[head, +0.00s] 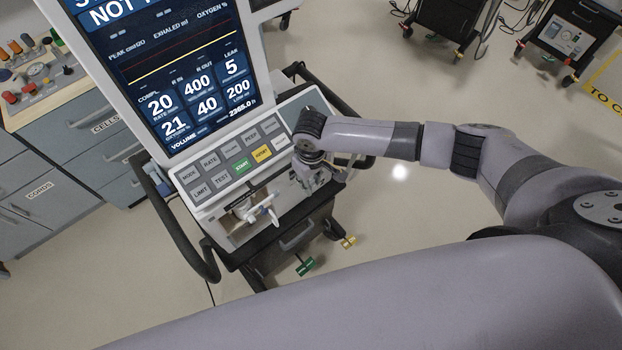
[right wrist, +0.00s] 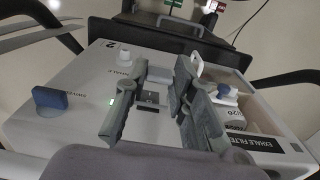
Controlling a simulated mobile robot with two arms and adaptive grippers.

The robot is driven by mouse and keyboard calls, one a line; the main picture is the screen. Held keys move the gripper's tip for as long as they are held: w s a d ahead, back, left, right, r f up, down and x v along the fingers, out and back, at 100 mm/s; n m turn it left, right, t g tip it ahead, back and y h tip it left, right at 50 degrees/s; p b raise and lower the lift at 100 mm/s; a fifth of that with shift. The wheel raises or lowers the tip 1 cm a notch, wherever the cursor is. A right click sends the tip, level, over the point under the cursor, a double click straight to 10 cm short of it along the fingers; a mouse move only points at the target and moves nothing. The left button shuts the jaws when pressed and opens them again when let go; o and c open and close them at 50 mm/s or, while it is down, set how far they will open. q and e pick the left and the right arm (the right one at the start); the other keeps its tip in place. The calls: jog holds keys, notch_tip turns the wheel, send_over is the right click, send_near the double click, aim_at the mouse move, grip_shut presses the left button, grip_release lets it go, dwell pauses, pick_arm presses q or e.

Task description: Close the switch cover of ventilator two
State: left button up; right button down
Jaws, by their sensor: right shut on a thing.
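The ventilator (head: 190,205) stands at the centre left of the head view with its screen lit. Its front panel shows in the right wrist view (right wrist: 75,105) and bears a "2". My right gripper (head: 318,184) is at the right end of that panel. In the right wrist view my right gripper (right wrist: 158,100) has its fingers spaced apart around the small dark switch area (right wrist: 149,99). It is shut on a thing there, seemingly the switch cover. The cover's outline and angle are hard to make out. My left gripper is out of view.
Black side handles (head: 175,225) flank the ventilator. Drawer cabinets (head: 45,190) stand at left.

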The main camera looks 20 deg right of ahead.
jog(key=shift+s+d+f+t+y, duration=0.1)
jog(key=shift+s+f+t+y, duration=0.2)
jog(key=shift+f+t, duration=0.25)
notch_tip(320, 180, down, 9)
jog(key=w+t+y+b, duration=0.1)
jog(key=t+y+b, duration=0.2)
jog(key=t+b, duration=0.5)
jog(key=w+a+t+y+b, duration=0.1)
jog(key=t+b, duration=0.7)
jog(key=b, duration=1.5)
jog(key=shift+w+r+y, duration=0.15)
jog(key=shift+w+y, duration=0.3)
jog(key=shift+y, duration=0.55)
